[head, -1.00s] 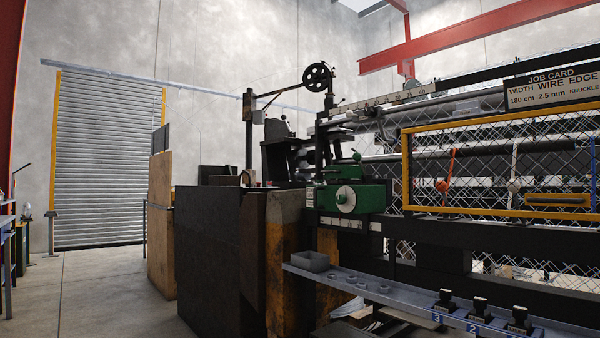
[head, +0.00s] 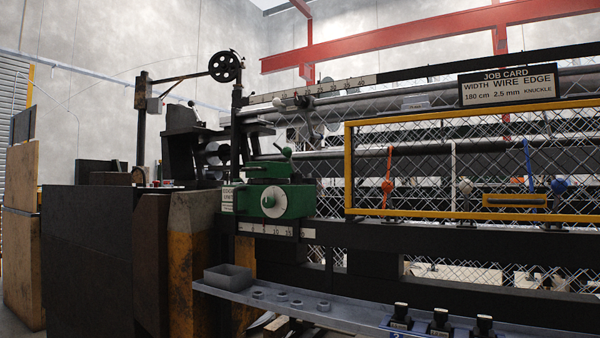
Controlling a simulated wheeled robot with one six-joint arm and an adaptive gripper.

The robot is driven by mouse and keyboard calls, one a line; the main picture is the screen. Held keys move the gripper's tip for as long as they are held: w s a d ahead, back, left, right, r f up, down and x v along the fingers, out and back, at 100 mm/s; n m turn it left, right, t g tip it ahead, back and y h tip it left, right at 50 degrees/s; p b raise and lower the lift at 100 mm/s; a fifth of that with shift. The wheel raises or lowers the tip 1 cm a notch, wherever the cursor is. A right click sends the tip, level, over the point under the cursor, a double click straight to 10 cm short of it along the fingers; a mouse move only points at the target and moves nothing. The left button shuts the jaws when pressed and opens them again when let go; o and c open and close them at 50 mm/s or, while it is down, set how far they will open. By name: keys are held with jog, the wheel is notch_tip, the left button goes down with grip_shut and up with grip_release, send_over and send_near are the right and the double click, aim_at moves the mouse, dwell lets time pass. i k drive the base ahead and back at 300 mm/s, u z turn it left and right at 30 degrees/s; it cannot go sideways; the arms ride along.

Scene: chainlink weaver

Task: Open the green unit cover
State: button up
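The green unit (head: 290,199) sits on the machine's dark frame, left of the yellow-framed mesh guard. A green top part (head: 268,169) with a small lever and knob sits above the body. I cannot tell which part is the cover; no part looks lifted. My gripper is not in view.
A grey shelf (head: 330,316) with a small bin (head: 228,277), rings and numbered black buttons juts out below the unit. A yellow-framed guard (head: 349,170) stands to the right. Dark cabinets (head: 88,260) and a worn yellow post (head: 194,265) block the left.

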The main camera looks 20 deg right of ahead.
aim_at(268, 169)
jog(key=z, duration=0.15)
jog(key=i, duration=1.4)
jog(key=u, duration=0.7)
